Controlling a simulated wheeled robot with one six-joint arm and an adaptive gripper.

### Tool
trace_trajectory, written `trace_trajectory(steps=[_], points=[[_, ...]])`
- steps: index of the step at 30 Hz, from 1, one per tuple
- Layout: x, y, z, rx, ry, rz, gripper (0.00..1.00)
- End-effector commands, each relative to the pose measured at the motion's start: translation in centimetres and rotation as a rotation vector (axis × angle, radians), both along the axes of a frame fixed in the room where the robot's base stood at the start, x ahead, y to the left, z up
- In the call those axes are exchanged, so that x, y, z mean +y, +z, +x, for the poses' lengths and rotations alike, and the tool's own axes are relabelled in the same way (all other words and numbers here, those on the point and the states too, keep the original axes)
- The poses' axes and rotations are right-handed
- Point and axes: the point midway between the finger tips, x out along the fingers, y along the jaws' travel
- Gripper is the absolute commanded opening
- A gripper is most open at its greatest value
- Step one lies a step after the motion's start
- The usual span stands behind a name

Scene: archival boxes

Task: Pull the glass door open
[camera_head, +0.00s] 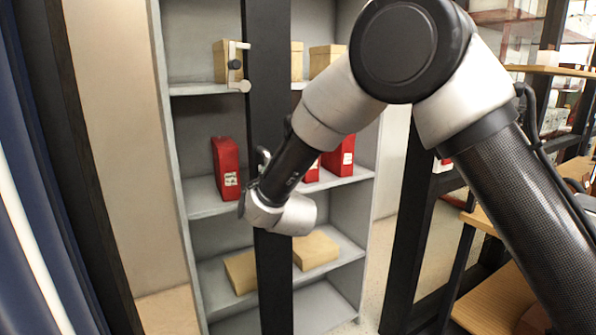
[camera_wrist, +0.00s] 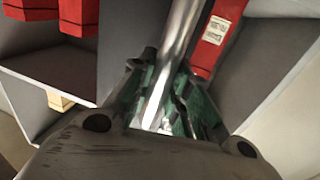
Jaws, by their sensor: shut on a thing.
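The glass door shows in the head view as a dark upright frame post (camera_head: 270,120), with a clear pane that is hard to make out. A metal fitting (camera_head: 238,66) sits on the post near the top. In the wrist view, a shiny metal handle bar (camera_wrist: 180,38) runs between the fingers of my gripper (camera_wrist: 163,90). The fingers, with green inner pads, are shut on the bar from both sides. In the head view my wrist is in front of the post at mid-height, and the fingers are mostly hidden.
Behind the door stands a grey shelf unit (camera_head: 172,140) with red box files (camera_head: 226,168) and tan boxes (camera_head: 316,250). A dark frame (camera_head: 80,160) and blue cloth-like surface (camera_head: 35,200) are at the left. A wooden shelf (camera_head: 500,295) stands close at the right.

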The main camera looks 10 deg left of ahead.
Motion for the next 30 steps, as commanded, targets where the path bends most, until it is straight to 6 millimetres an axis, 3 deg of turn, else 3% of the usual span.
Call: trace_trajectory(steps=[3,15,21,30], points=[[3.9,0.0,-2.8,0.001,0.009,0.0,0.0],[14.7,-0.1,-10.7,0.001,0.006,0.0,0.0],[18.3,0.0,-13.3,0.0,0.003,0.001,0.0],[20.9,0.0,-15.1,-0.001,0.0,0.0,0.0]])
